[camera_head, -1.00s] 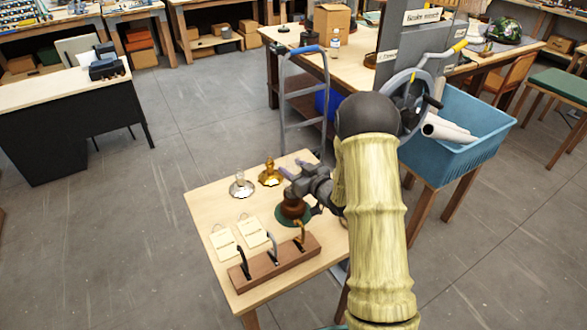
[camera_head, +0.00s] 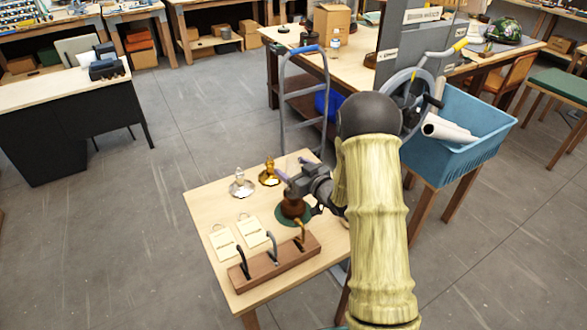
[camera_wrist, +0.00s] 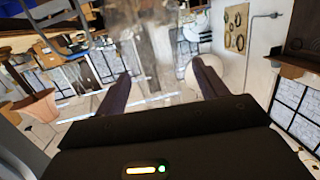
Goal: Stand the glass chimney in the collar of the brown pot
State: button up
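The brown pot (camera_head: 292,209) stands upright on a round green mat (camera_head: 281,216) on the small wooden table. My gripper (camera_head: 286,184) is just above the pot and hides much of its top, so the collar does not show clearly. In the wrist view a clear glass chimney (camera_wrist: 154,55) shows between the two fingers of my gripper (camera_wrist: 163,82), which look closed on its sides. The glass is blurred, and in the head view it is too faint to make out. I cannot tell whether its lower end touches the pot.
A silver-white pot (camera_head: 241,187) and a brass pot (camera_head: 269,175) stand behind and left of the brown pot. Two paper tags (camera_head: 223,244) lie at the front left. A wooden block with several hooked levers (camera_head: 275,262) lies along the front. A hand truck (camera_head: 303,100) stands behind the table.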

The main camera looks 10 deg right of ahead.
jog(key=b+v, duration=0.4)
jog(key=v, duration=1.3)
jog(key=shift+s+b, duration=0.2)
jog(key=shift+b, duration=0.15)
jog(key=s+a+f+m+g+h, duration=0.1)
jog(key=s+a+m+g+h, duration=0.1)
jog(key=s+g, duration=0.4)
jog(key=s+a+f+m+g+h, duration=0.2)
jog(key=s+a+g+h, duration=0.3)
jog(key=s, duration=0.3)
jog(key=shift+a+m+g, duration=0.2)
jog(key=shift+m+g, duration=0.3)
jog(key=shift+m, duration=0.1)
jog(key=shift+s, duration=0.1)
dwell(0.4)
